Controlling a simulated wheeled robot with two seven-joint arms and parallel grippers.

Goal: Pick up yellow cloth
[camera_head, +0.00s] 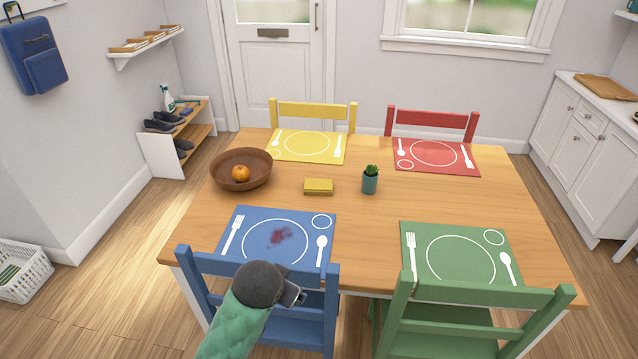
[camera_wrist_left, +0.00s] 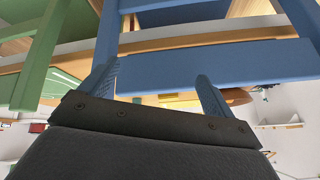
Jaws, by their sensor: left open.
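The yellow cloth (camera_head: 318,186) lies folded in a small block on the wooden table, near its middle, between the brown bowl and the small potted plant. My left gripper (camera_head: 293,294) is in front of the table at the blue chair's back, well short of the cloth. In the left wrist view its two fingers (camera_wrist_left: 157,76) are spread apart with nothing between them, and the blue chair's back (camera_wrist_left: 215,62) is just beyond. The cloth cannot be made out in the wrist view. My right gripper does not show.
The brown bowl (camera_head: 240,182) holds an orange (camera_head: 241,173). The potted plant (camera_head: 370,181) stands right of the cloth. The blue placemat (camera_head: 311,223) has a dark red stain (camera_head: 281,236). The blue chair (camera_head: 314,304) and green chair (camera_head: 478,296) line the near table edge (camera_head: 376,294).

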